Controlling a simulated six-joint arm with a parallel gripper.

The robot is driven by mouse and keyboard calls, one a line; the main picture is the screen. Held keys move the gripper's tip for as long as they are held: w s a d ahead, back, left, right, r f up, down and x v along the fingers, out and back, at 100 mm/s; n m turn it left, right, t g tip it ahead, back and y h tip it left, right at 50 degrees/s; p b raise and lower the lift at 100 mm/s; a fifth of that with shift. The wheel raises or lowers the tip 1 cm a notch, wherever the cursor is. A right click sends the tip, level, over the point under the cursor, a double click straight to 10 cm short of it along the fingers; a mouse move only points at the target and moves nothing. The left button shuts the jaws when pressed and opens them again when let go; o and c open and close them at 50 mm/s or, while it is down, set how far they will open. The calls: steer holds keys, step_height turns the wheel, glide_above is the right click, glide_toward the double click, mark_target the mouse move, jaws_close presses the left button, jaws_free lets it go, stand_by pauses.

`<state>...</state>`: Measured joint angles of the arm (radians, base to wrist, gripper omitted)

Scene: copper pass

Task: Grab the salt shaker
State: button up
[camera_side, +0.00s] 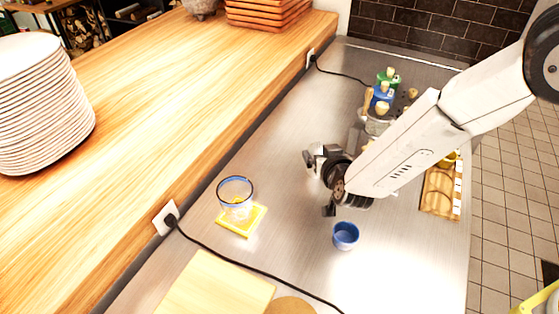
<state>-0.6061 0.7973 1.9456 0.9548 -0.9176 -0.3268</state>
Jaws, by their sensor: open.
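My gripper (318,184) is open above the steel counter, with its fingers apart and pointing left in the picture. I see nothing between the fingers. I cannot make out for certain which thing is the salt shaker. Behind my arm, towards the back of the counter, stand a green bottle (389,77), a blue bottle (381,94) and a clear jar (376,124). They are grouped close together, apart from my gripper. My arm hides part of the counter near them.
A small blue cup (346,236) stands just in front of my gripper. A black cable (262,271) crosses the front counter near a cutting board (215,287). A wooden tray (437,190) lies right.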

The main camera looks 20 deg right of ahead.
mark_target(321, 146)
steer(key=shift+x, duration=1.7)
steer(key=c, duration=1.2)
steer(key=shift+o, duration=0.2)
steer(key=shift+r, duration=0.25)
steer(key=shift+r, duration=0.9)
steer(key=s+d+r, duration=0.4)
steer(key=s+r, duration=0.6)
steer(key=s, duration=0.3)
steer(key=shift+s+r, duration=0.15)
steer(key=shift+r, duration=0.2)
